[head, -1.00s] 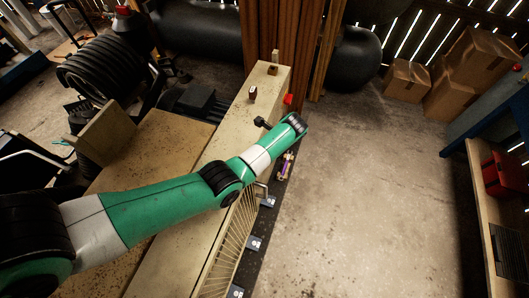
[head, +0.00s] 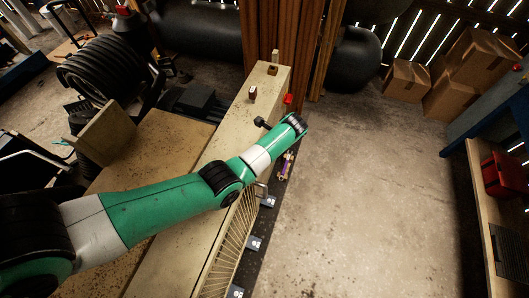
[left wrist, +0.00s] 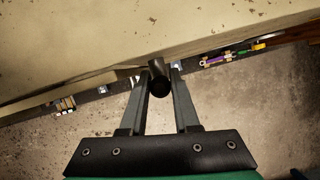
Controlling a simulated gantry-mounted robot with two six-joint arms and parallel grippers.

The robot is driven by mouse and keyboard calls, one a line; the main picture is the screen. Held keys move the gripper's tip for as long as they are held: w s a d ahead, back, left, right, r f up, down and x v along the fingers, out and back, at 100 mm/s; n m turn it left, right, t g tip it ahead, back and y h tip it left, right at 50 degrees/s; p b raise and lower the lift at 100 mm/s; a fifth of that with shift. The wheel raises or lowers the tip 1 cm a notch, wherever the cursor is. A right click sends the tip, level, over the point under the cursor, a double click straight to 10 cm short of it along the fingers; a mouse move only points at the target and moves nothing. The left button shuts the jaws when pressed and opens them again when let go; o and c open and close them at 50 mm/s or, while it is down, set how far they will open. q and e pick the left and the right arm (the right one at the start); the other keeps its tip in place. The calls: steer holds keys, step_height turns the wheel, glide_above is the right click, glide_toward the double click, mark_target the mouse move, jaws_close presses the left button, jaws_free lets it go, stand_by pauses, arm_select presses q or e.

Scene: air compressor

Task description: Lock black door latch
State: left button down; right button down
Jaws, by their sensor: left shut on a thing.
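In the left wrist view, the black door latch (left wrist: 159,80) is a dark rod with a round end at the lower edge of the beige panel (left wrist: 110,55). My left gripper (left wrist: 160,75) has one finger on each side of the latch and is shut on it. In the head view, my green left arm reaches over the long beige compressor housing (head: 228,135), and its wrist hides the gripper. A small dark knob (head: 262,122) shows beside the wrist; I cannot tell if it is the same latch. My right gripper is not in view.
Purple and yellow fittings (head: 286,165) sit by the housing's right side, and also show in the left wrist view (left wrist: 215,61). The concrete floor (head: 360,190) to the right is clear. Cardboard boxes (head: 405,82) stand at the back right; a workbench (head: 490,215) with a red toolbox lines the right edge.

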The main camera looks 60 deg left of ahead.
arm_select(q)
steer(key=t+y+p, duration=0.1)
steer(key=p, duration=0.3)
steer(key=shift+s+d+r, duration=0.3)
steer(key=shift+s+r, duration=0.05)
steer(key=shift+s, duration=0.05)
steer(key=shift+s+d+f+n+t+y+p, duration=0.1)
steer(key=shift+f+n+t+y+p, duration=0.25)
steer(key=shift+t+y+p, duration=0.2)
steer(key=shift+f, duration=0.1)
steer(key=c, duration=0.7)
jaws_free()
steer(key=shift+o, duration=0.2)
